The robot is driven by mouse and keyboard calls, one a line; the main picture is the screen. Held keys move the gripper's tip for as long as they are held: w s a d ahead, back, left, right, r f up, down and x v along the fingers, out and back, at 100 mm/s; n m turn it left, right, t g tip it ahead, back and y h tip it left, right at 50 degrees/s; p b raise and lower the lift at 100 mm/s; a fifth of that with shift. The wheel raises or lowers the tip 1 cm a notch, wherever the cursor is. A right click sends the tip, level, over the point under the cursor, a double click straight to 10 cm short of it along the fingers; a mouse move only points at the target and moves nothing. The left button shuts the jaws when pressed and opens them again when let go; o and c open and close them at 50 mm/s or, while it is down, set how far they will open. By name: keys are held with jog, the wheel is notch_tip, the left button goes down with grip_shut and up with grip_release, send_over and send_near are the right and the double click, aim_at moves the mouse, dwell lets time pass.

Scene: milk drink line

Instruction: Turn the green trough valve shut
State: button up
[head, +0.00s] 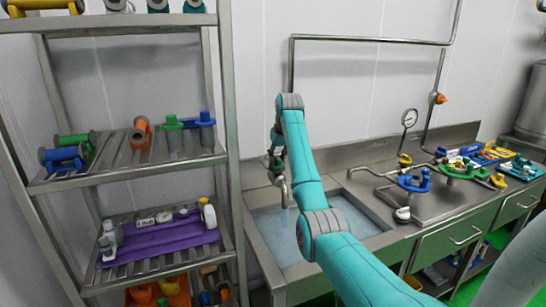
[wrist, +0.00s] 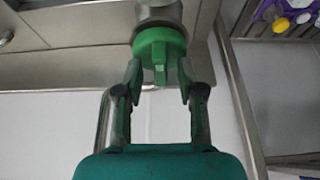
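The green trough valve (wrist: 160,45) is in the upper middle of the wrist view, a round green knob with a narrow fin pointing toward my gripper, on a grey metal pipe. My gripper (wrist: 160,78) is open, with one fingertip on each side of the fin and gaps between fin and fingers. In the head view my arm reaches over the back left of the trough (head: 384,238), and the valve there is mostly hidden behind it. A metal spout (head: 283,190) hangs below, over water in the trough.
A metal shelf rack (head: 125,176) with colored parts stands at left. Right of the trough, a counter carries a blue valve wheel (head: 413,181), a green valve wheel (head: 462,171), a gauge (head: 409,118) and colored trays (head: 520,168). A wall pipe (head: 370,38) runs above.

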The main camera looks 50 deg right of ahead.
jog(key=shift+f, duration=0.1)
grip_shut()
jog(key=shift+w+m, duration=0.1)
jog(key=shift+m, duration=0.2)
jog(key=m+g+h, duration=0.1)
jog(key=m, duration=0.3)
jog(key=shift+w+a, duration=0.1)
jog(key=m+g+h, duration=0.1)
jog(key=m+g, duration=0.1)
jog(key=m, duration=0.2)
jog(key=shift+m, duration=0.4)
jog(key=m, duration=0.2)
jog(key=m+g, duration=0.1)
jog(key=m, duration=0.1)
jog(key=shift+w+m+g, duration=0.15)
jog(key=shift+m+g, duration=0.85)
jog(key=shift+m, duration=0.9)
jog(key=shift+m+y, duration=0.3)
jog(key=shift+m, duration=0.2)
